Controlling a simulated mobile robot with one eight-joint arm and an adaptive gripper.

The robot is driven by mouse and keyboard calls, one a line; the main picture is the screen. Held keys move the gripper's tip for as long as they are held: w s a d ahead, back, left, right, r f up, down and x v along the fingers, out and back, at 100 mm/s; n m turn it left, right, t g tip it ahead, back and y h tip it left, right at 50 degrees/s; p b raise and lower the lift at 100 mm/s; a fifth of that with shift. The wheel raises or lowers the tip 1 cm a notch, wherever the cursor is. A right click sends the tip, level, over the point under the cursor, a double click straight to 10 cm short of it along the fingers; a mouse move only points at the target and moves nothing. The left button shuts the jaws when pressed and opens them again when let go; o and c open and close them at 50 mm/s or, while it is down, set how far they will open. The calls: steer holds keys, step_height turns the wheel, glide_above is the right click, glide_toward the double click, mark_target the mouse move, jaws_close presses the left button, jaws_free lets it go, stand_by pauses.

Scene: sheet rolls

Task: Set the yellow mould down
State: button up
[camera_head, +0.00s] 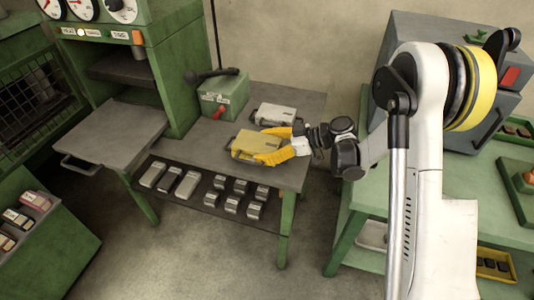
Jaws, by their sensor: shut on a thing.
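The yellow mould (256,145) is at the right part of the grey-topped bench (205,157), a flat box with a dark handle on its left side. My gripper (282,150), with yellow fingers, reaches in from the right and is shut on the mould's right side. I cannot tell whether the mould touches the bench top or hangs just above it. The fingertips' exact contact is too small to see.
A grey mould (275,115) lies just behind the yellow one. A green box with a red knob (222,99) stands at the back. Metal blocks (235,196) fill the lower shelf. A green table (450,190) stands right. Bare bench top lies left of the mould.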

steer(key=shift+w+a+f, duration=0.1)
steer(key=shift+w+f, duration=0.1)
steer(key=shift+w, duration=0.05)
step_height(320, 180, down, 4)
steer(key=shift+r+b, duration=0.1)
steer(key=shift+b, duration=1.15)
